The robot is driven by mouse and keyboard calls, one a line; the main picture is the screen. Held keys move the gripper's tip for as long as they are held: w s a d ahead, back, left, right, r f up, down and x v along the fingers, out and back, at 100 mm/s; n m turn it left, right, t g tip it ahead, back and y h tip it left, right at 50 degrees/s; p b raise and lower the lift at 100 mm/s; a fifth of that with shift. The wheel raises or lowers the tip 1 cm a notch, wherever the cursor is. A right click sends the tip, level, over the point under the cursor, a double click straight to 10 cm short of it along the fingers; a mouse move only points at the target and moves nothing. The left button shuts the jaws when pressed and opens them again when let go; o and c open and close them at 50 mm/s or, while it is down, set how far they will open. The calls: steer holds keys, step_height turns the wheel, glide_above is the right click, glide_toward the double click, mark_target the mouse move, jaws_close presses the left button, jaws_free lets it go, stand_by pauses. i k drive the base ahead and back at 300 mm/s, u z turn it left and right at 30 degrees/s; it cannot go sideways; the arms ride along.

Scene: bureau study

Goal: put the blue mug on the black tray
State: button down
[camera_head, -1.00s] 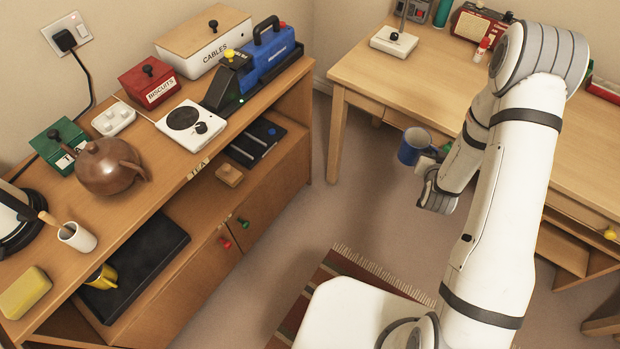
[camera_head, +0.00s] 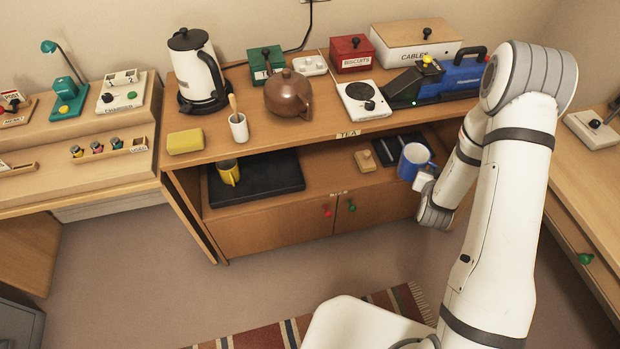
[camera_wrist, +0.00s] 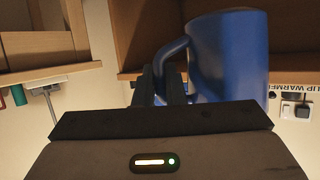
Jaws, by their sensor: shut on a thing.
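The blue mug (camera_head: 412,161), white inside, is held by my gripper (camera_head: 425,178) in front of the right part of the tea cabinet. In the wrist view the dark fingers of my gripper (camera_wrist: 170,85) are shut on the handle of the blue mug (camera_wrist: 232,55). The black tray (camera_head: 275,182) lies on the cabinet's open shelf, left of my gripper and apart from it. A yellow mug (camera_head: 229,172) stands on the tray's left part. The tray's middle and right are bare.
The cabinet's top (camera_head: 300,120) overhangs the shelf and carries a brown teapot (camera_head: 288,94), a kettle (camera_head: 196,70) and a white cup (camera_head: 238,127). On the shelf, a small wooden block (camera_head: 365,160) and a dark flat panel (camera_head: 395,150) lie right of the tray. The floor in front is clear.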

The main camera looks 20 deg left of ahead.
mark_target(275, 169)
steer(key=u, duration=0.1)
steer(key=k, duration=0.9)
steer(key=z, duration=1.1)
steer(key=i, duration=0.15)
steer(key=u, duration=2.55)
steer(key=k, duration=0.55)
steer(key=u, duration=0.55)
steer(key=i, duration=1.1)
steer(key=z, duration=0.5)
steer(key=i, duration=0.55)
